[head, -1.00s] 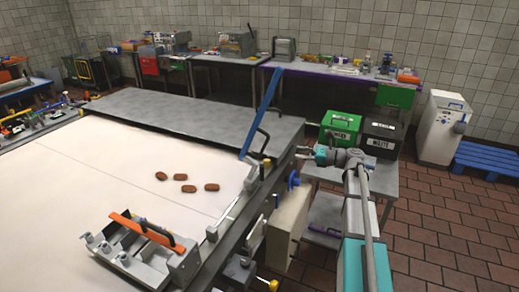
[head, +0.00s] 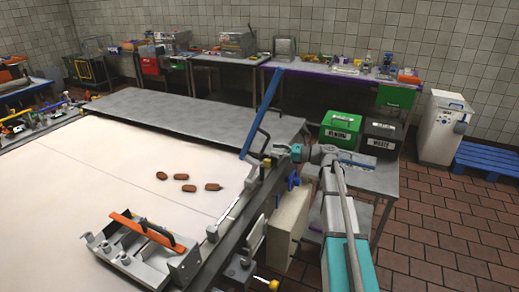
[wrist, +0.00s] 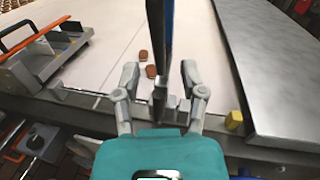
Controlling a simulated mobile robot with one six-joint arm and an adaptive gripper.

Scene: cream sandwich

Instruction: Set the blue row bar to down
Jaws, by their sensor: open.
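The blue row bar (head: 263,112) stands raised and tilted at the right edge of the white work surface. A dark handle (head: 258,145) is by its lower end. In the wrist view the bar (wrist: 169,25) runs up the middle, seen nearly edge-on. My gripper (head: 272,152) is beside the lower part of the bar in the head view. In the wrist view my gripper (wrist: 159,72) is open, with one finger on each side of the bar's dark lower part. I cannot tell whether either finger touches it.
An orange bar (head: 142,229) lies on a metal holder at the front. Several brown pieces (head: 185,178) lie on the white surface (head: 90,170). A grey metal plate (head: 190,115) is behind. Green (head: 340,128) and black (head: 381,137) bins stand to the right.

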